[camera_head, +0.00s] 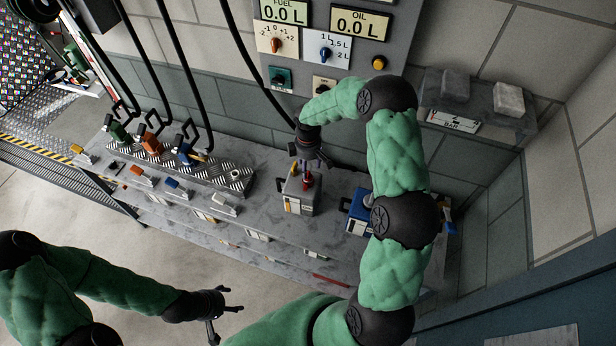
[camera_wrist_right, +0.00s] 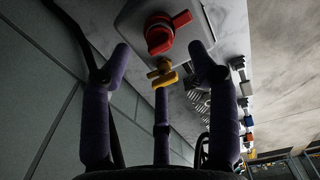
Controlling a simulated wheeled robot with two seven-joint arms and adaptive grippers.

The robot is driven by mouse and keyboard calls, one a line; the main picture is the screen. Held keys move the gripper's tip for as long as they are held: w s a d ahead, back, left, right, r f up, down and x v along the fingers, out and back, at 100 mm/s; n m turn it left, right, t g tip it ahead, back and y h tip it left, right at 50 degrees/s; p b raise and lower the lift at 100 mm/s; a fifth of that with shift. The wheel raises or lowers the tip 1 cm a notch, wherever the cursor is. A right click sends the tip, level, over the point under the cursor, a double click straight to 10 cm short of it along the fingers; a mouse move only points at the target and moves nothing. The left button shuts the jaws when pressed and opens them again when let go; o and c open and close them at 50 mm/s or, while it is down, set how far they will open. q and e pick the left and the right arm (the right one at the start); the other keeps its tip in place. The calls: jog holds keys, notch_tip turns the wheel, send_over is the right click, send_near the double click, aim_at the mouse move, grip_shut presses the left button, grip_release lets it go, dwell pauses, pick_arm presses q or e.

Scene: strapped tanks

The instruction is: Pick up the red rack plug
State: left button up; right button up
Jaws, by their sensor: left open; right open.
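A red plug-like piece with a side lever (camera_wrist_right: 160,36) sits on top of a grey tank (camera_head: 299,200) on the bench. In the head view its red part (camera_head: 307,182) shows just below my right gripper (camera_head: 312,164). In the right wrist view the open fingers of my right gripper (camera_wrist_right: 162,78) point at the tank top, with the red piece beyond the fingertips and untouched. A small yellow piece (camera_wrist_right: 162,74) shows between the fingers, nearer than the red one. I cannot tell if the red piece is the rack plug. My left gripper (camera_head: 226,306) is open and empty, low over the floor.
A blue tank (camera_head: 358,212) stands right of the grey one, partly behind my right arm. A metal rack (camera_head: 205,174) holds green, orange and blue nozzles with black hoses at left. A control panel (camera_head: 335,60) hangs on the wall behind. A wall shelf (camera_head: 480,113) is at right.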

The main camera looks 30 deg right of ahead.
aim_at(308, 178)
jog(key=shift+w+a+f+p, duration=0.1)
jog(key=shift+f+p, duration=0.15)
jog(key=shift+f, duration=1.05)
jog(key=shift+w+f+p, duration=0.1)
jog(key=shift+f+p, duration=0.1)
jog(key=shift+f, duration=1.1)
jog(key=shift+s, duration=0.1)
jog(key=c, duration=1)
